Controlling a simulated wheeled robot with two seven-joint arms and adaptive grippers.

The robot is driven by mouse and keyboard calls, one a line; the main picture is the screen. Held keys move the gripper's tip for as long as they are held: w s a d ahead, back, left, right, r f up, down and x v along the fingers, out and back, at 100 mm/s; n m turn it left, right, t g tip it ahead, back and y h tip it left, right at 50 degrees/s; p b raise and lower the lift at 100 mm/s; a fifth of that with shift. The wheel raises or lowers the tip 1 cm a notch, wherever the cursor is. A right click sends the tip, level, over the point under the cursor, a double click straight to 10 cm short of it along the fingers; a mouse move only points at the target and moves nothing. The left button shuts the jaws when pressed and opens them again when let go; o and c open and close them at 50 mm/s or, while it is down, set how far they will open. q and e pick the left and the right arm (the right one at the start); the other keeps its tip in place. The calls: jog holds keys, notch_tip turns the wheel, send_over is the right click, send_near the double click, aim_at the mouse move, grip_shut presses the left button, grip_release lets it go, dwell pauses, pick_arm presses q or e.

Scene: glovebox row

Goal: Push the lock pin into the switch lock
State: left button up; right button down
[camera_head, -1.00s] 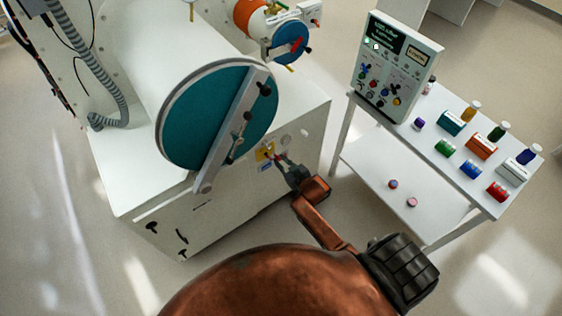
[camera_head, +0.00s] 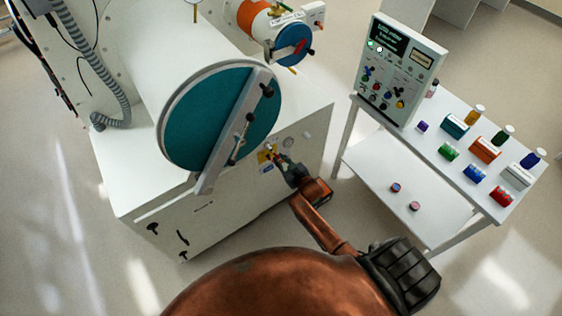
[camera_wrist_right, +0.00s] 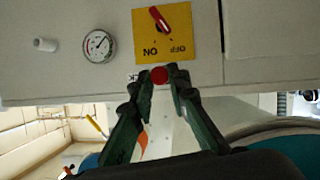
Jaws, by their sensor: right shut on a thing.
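The switch lock is a yellow plate (camera_wrist_right: 163,35) with a red handle (camera_wrist_right: 159,18) and ON and OFF marks, upside down in the right wrist view. In the head view the yellow plate (camera_head: 264,157) is on the front of the white cabinet, partly hidden by my right gripper (camera_head: 279,159). In the wrist view that gripper (camera_wrist_right: 160,80) is shut on a small red round piece, which I take as the lock pin (camera_wrist_right: 159,75), by the plate's lower edge. Whether the pin touches the lock or is in it, I cannot tell. My left gripper is out of view.
A white cart (camera_head: 440,215) with an instrument box (camera_head: 400,70) and several bottles stands right.

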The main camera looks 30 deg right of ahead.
jog(key=shift+w+a+b, duration=0.1)
jog(key=shift+w+b, duration=0.25)
jog(key=shift+w, duration=0.9)
jog(key=c, duration=1.8)
grip_release()
jog(key=shift+o, duration=0.2)
jog(key=v, duration=1.2)
